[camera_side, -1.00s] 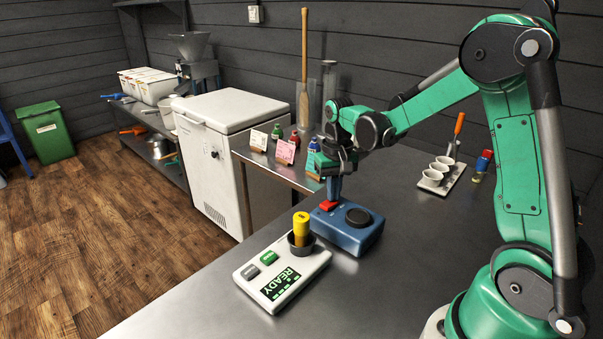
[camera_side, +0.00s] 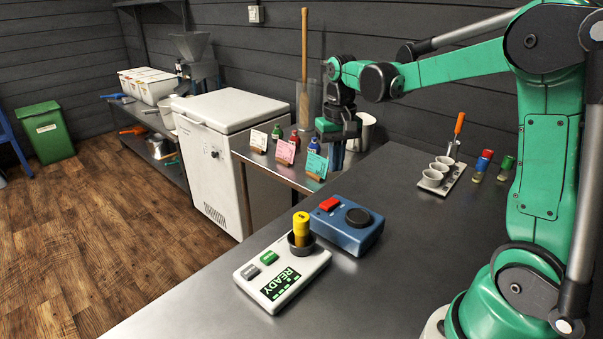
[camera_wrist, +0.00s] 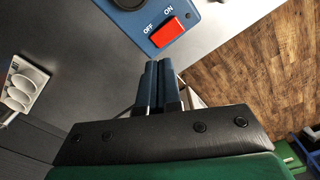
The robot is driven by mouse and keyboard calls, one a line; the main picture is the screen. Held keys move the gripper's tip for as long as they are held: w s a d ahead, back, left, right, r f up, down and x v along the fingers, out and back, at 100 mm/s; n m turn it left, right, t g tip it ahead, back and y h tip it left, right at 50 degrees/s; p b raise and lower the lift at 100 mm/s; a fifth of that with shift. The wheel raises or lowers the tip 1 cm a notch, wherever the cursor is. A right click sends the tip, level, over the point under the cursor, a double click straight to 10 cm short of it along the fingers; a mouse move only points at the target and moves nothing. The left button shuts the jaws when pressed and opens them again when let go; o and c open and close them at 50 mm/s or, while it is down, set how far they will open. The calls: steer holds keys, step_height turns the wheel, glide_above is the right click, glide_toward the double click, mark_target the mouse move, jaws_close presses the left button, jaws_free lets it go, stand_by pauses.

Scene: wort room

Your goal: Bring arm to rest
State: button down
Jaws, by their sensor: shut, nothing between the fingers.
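My gripper (camera_side: 337,158) hangs fingers down above the far part of the steel table, beyond the blue switch box (camera_side: 349,231). Its fingers are together and empty, and in the wrist view the closed fingers (camera_wrist: 158,68) point toward the red switch (camera_wrist: 167,32), apart from it. The box has a red switch (camera_side: 329,204) and a black knob (camera_side: 358,217); the wrist view shows OFF and ON labels beside the switch. The white meter (camera_side: 282,280) reads READY, and a yellow-capped piece (camera_side: 301,229) stands upright in its dark round holder.
A white tray with several cups (camera_side: 437,177) and small vials (camera_side: 482,165) stand at the back right. Coloured cards (camera_side: 286,151) and bottles are on a side table (camera_side: 262,166) beside the white chest (camera_side: 228,112). The table front is clear.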

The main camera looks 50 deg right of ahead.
steer(key=shift+s+a+r, duration=0.15)
steer(key=shift+a+r, duration=0.05)
steer(key=shift+a, duration=0.15)
steer(key=s+a+r+n+t, duration=0.1)
steer(key=s+a+n+t, duration=0.5)
steer(key=a, duration=0.5)
steer(key=shift+s+a+t, duration=0.25)
steer(key=shift+t, duration=0.35)
